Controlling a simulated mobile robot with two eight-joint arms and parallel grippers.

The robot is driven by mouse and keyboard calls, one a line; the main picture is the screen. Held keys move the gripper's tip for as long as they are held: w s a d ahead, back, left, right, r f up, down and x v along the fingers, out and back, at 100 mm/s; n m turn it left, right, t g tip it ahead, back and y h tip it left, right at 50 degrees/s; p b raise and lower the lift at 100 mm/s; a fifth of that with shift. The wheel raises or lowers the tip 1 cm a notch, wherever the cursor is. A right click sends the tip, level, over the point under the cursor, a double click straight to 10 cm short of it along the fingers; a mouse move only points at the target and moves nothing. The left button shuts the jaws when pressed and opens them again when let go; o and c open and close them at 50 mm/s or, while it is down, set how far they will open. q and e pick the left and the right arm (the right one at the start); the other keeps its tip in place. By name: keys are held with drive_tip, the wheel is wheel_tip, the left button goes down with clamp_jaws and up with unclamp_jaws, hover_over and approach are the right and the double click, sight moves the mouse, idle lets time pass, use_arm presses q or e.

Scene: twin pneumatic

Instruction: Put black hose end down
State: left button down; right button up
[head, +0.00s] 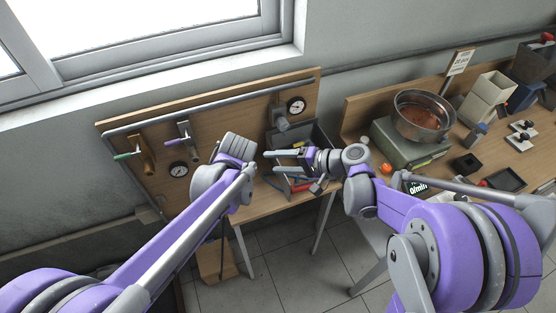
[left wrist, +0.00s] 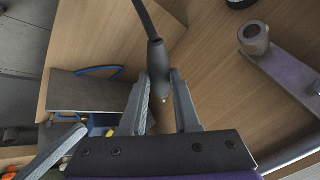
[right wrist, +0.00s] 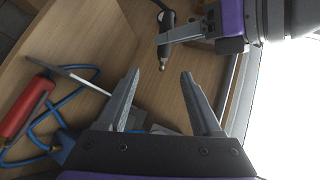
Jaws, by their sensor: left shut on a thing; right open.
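The black hose end (left wrist: 157,62) is a dark tapered piece on a thin black hose, with a small bright tip. My left gripper (left wrist: 158,80) is shut on it and holds it between the two fingers. In the right wrist view the black hose end (right wrist: 165,40) shows at the top, with my left gripper's fingers beside it. In the head view the left wrist hides the left fingers and the hose end. My right gripper (right wrist: 160,74) is open and empty, just short of the hose end. In the head view the right gripper (head: 270,161) points left over the bench.
A wooden board (head: 148,130) with gauges and valve handles stands behind the bench. A metal fitting (left wrist: 255,40) is on it. A red-handled tool (right wrist: 28,106) and a blue hose (right wrist: 60,115) lie below. A metal bowl (head: 421,116) stands on a green box at right.

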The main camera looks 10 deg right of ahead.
drive_tip(key=x, duration=1.2)
drive_tip(key=shift+w+r, duration=0.15)
drive_tip(key=shift+w, duration=0.05)
clamp_jaws()
use_arm(q)
drive_tip(key=c, duration=0.6)
unclamp_jaws()
drive_tip(key=shift+o, duration=0.2)
